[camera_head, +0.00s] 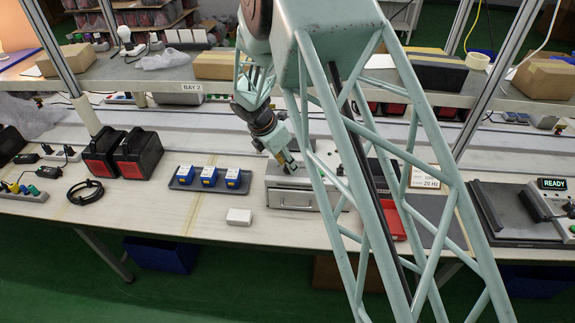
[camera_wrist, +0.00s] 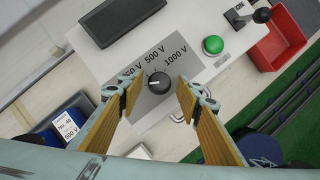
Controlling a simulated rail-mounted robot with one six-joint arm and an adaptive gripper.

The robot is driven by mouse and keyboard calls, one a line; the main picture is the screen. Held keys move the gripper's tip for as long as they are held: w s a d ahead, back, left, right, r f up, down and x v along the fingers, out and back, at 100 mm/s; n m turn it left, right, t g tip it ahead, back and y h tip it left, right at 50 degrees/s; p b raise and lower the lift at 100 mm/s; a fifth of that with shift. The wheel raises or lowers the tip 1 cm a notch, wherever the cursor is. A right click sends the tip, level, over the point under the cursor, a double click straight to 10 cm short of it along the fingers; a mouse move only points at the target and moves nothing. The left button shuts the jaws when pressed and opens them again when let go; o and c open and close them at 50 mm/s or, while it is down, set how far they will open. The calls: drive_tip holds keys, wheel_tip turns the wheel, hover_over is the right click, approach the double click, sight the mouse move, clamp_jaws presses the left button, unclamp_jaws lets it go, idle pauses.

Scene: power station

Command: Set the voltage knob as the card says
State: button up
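The voltage knob (camera_wrist: 160,83) is a black dial on a grey plate on top of a light box. Labels around it read 500 V, 1000 V and a partly hidden one ending in 50 V. Its white mark seems to point left in the wrist view, but is small. My gripper (camera_wrist: 158,92) is open, with one finger on either side of the knob and visible gaps. In the head view my gripper (camera_head: 287,164) is over the box (camera_head: 290,196). A small card (camera_head: 425,178) right of my arm reads 20 Hz; its upper line is illegible.
A green button (camera_wrist: 213,45) and a red tray (camera_wrist: 277,45) are beside the knob. Blue units (camera_head: 209,176) sit on a dark tray left of the box. A small white block (camera_head: 239,217) lies in front. A shelf with cartons (camera_head: 214,66) spans behind.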

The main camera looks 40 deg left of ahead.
drive_tip(key=shift+w+f, duration=0.2)
drive_tip(key=shift+f, duration=0.2)
drive_tip(key=c, duration=0.8)
drive_tip(key=shift+c, duration=0.2)
